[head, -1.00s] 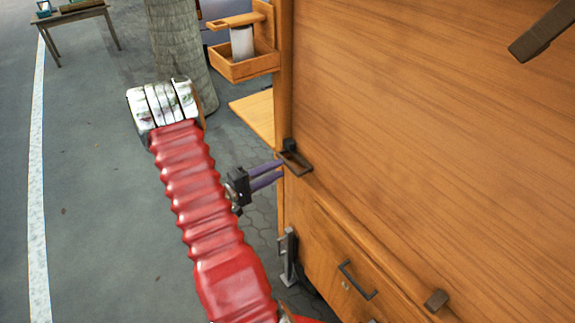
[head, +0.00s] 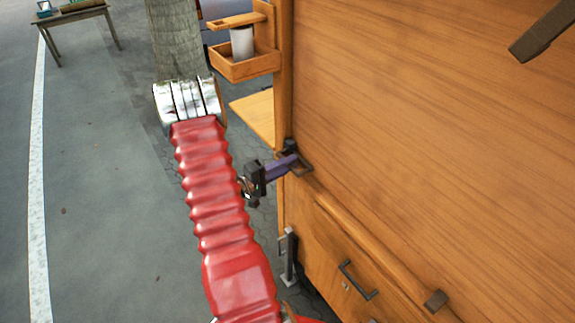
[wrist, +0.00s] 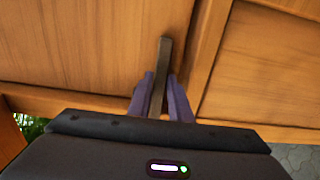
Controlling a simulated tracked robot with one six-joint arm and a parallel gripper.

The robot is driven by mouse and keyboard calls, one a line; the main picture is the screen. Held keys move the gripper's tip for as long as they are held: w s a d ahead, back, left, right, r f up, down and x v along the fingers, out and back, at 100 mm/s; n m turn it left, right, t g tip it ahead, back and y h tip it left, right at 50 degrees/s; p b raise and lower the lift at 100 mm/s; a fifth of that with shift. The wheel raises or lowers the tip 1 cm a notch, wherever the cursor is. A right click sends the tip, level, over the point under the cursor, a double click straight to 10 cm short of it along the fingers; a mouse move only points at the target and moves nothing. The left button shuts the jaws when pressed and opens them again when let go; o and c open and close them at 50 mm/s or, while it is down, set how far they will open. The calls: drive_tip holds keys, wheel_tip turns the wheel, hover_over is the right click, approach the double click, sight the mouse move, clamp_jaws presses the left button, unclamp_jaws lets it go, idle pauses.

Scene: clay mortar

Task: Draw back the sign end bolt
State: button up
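The sign end bolt (head: 289,149) is a small dark fitting with a bar-like handle at the left corner of the big wooden body. In the wrist view, its dark bar (wrist: 163,62) stands upright in the picture against the wood. My gripper (head: 296,163) reaches it from the left with purple fingers. In the wrist view, the fingers of my gripper (wrist: 160,77) lie on both sides of the bar, close against it, and look shut on it. The bolt's far end and any socket are hidden.
A wooden panel (head: 410,130) fills the right side. Below it is a drawer with a dark handle (head: 358,280). A shelf box with a white roll (head: 242,43) hangs at upper left, near a tree trunk (head: 175,40). The pavement left of my arm is free.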

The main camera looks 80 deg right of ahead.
sight(296, 175)
clamp_jaws()
drive_tip(key=shift+s+a+f, duration=0.1)
drive_tip(key=shift+s+a, duration=1.7)
drive_tip(key=shift+s, duration=0.25)
drive_tip(key=shift+f, duration=0.1)
drive_tip(key=shift+o, duration=0.4)
unclamp_jaws()
drive_tip(key=o, duration=0.3)
drive_tip(key=shift+o, duration=0.2)
drive_tip(key=shift+w, duration=0.1)
